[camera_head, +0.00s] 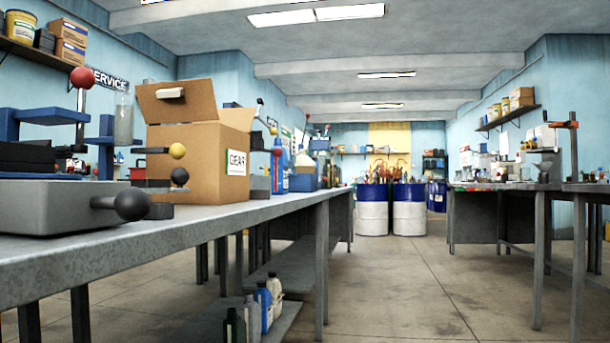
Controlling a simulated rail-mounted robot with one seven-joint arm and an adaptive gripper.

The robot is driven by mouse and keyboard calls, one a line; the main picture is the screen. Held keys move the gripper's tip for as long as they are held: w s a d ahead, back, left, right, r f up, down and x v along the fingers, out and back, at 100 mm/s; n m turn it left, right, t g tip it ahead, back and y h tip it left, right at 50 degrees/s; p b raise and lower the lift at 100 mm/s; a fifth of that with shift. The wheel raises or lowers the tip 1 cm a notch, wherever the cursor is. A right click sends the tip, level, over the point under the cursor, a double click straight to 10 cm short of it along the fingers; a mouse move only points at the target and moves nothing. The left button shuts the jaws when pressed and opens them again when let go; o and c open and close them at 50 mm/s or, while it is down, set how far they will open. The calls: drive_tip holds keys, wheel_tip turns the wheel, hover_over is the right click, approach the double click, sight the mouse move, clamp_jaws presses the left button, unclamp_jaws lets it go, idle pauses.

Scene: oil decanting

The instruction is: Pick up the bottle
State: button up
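My gripper is not in view. Several bottles show, and I cannot tell which one the task means. A blue bottle (279,172) with a red top stands upright on the left bench, to the right of the open cardboard box. A clear bottle-like container (123,124) stands left of the box, its lower part partly hidden by blue parts.
The grey left bench (200,222) carries the cardboard box (203,150) and a grey device (60,205) with ball-ended levers. Blue-and-white drums (372,212) stand at the back. Another bench (495,188) is at the right. The floor between the benches is clear.

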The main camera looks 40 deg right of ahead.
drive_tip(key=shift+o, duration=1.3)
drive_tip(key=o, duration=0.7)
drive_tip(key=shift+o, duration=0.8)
